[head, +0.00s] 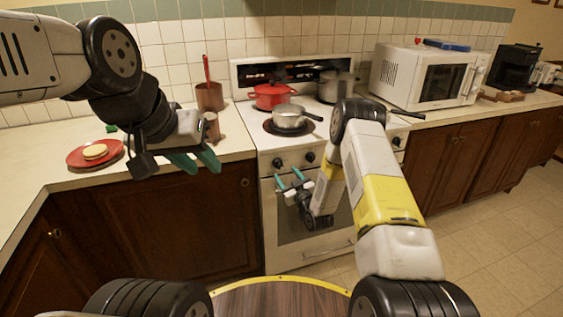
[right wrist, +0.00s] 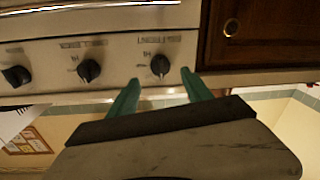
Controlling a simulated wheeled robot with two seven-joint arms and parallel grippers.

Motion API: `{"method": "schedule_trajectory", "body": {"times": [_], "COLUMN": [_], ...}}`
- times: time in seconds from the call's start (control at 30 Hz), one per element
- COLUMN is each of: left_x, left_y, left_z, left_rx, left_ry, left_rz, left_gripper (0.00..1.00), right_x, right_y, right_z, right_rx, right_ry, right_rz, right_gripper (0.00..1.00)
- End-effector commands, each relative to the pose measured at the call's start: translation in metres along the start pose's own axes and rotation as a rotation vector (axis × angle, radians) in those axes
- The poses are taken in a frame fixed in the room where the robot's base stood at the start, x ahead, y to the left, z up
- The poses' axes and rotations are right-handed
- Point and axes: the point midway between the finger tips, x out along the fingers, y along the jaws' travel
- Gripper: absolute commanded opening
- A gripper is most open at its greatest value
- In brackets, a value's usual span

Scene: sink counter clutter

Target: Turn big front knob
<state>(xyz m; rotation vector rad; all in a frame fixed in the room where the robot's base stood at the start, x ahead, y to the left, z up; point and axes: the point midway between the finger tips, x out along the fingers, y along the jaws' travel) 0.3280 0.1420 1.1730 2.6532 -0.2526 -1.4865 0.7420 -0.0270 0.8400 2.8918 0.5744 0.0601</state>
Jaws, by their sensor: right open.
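The white stove's front panel carries dark round knobs. The leftmost knob (head: 277,162) and the one beside it (head: 310,157) show in the head view. The right wrist view looks upside down and shows three knobs, including a middle one (right wrist: 90,70). My right gripper (head: 288,177) is open and empty just in front of the panel, slightly below the left knobs in the head view. In the right wrist view its green fingertips (right wrist: 161,77) flank the end knob (right wrist: 160,65) nearest the cabinet; contact cannot be told. My left gripper (head: 202,168) is open and empty near the counter's front edge.
A silver pan (head: 290,117), a red pot (head: 271,96) and a grey pot (head: 334,87) stand on the stove. A red plate (head: 78,157) with food lies on the left counter. A microwave (head: 424,77) stands right of the stove.

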Motion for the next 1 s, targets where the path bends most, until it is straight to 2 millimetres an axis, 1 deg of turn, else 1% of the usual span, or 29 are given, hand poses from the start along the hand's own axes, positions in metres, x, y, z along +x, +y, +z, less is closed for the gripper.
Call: {"method": "schedule_trajectory", "body": {"times": [0.03,0.2,0.33,0.5,0.73,0.77,0.8,0.87,1.0], "left_x": [0.000,0.000,0.000,0.000,0.000,0.000,0.000,0.000,0.000], "left_y": [0.000,0.000,0.000,0.000,0.000,0.000,0.000,0.000,0.000], "left_z": [0.000,0.000,0.000,0.000,0.000,0.000,0.000,0.000,0.000], "left_rx": [0.000,0.000,0.000,0.000,0.000,0.000,0.000,0.000,0.000], "left_ry": [0.000,0.000,0.000,0.000,0.000,0.000,0.000,0.000,0.000], "left_rz": [0.000,0.000,0.000,0.000,0.000,0.000,0.000,0.000,0.000], "left_gripper": [0.32,0.32,0.32,0.32,0.32,0.32,0.32,0.32,0.32], "right_x": [0.009,0.037,0.053,0.063,0.064,0.064,0.064,0.064,0.064], "right_y": [-0.001,-0.001,-0.001,-0.001,0.000,0.000,0.000,0.000,0.000], "right_z": [-0.001,-0.001,-0.001,0.000,0.000,0.000,0.000,0.000,0.000], "right_rx": [0.000,-0.001,0.001,0.001,0.001,0.001,0.001,0.001,0.001], "right_ry": [0.002,0.001,0.000,-0.002,-0.002,-0.002,-0.002,-0.002,-0.002], "right_rz": [-0.001,-0.001,-0.001,-0.001,-0.001,-0.001,-0.001,-0.001,-0.001], "right_gripper": [0.58,0.58,0.58,0.58,0.58,0.54,0.46,0.34,0.07]}}
